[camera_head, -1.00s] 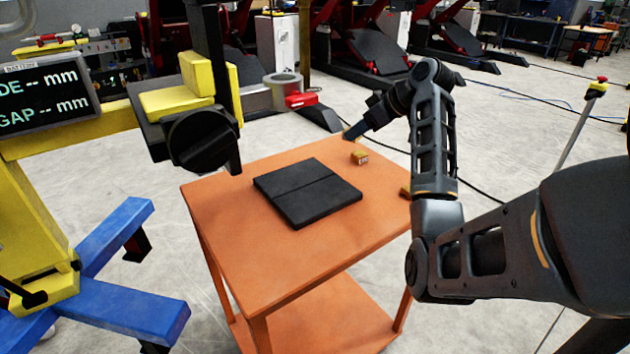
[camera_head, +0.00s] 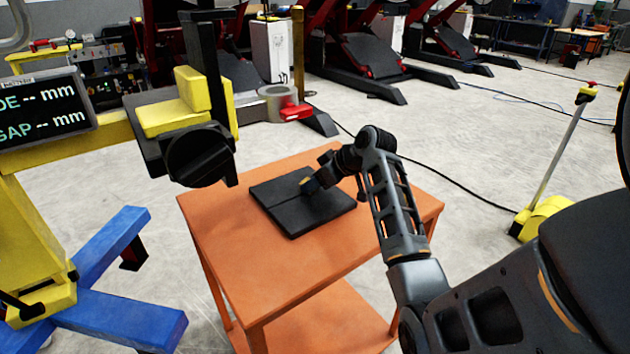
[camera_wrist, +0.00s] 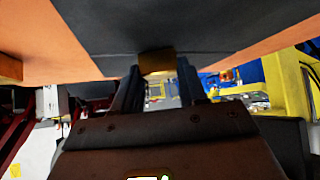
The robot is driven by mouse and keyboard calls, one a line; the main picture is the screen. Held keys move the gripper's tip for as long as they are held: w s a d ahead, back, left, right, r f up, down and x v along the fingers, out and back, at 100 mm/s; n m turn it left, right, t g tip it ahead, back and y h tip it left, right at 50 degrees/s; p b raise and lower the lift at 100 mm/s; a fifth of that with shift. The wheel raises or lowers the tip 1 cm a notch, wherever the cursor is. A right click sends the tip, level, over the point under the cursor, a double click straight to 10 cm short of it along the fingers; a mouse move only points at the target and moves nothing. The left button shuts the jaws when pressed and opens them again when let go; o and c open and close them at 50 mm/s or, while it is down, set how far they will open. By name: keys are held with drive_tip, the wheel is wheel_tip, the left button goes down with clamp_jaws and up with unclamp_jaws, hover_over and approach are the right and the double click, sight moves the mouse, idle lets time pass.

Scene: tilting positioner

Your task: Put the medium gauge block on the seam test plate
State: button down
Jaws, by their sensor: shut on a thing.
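The seam test plate (camera_head: 278,212) is a flat black square with a seam across it, lying on the orange table. It fills the upper middle of the wrist view (camera_wrist: 110,28). My gripper (camera_head: 307,186) is over the plate's far right part, shut on a small brass-yellow block (camera_head: 304,183). The block shows between the fingertips in the wrist view (camera_wrist: 157,62), right against the plate's dark surface. I cannot tell whether it touches the plate. Its size against other blocks cannot be judged, so I cannot confirm that it is the medium gauge block.
The orange table (camera_head: 240,262) has bare room in front of the plate. My arm hides its right part. A yellow and black positioner head (camera_head: 190,125) hangs near the table's back left, beside a gauge display (camera_head: 42,118). A yellow-based post (camera_head: 545,215) stands right.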

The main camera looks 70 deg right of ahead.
drive_tip(key=shift+f, duration=0.15)
drive_tip(key=c, duration=0.6)
unclamp_jaws()
drive_tip(key=shift+s+r, duration=0.1)
drive_tip(key=shift+r, duration=0.15)
drive_tip(key=v, duration=1.1)
drive_tip(key=shift+s+a+r, duration=0.1)
drive_tip(key=shift+s+r, duration=0.1)
drive_tip(key=shift+s, duration=0.1)
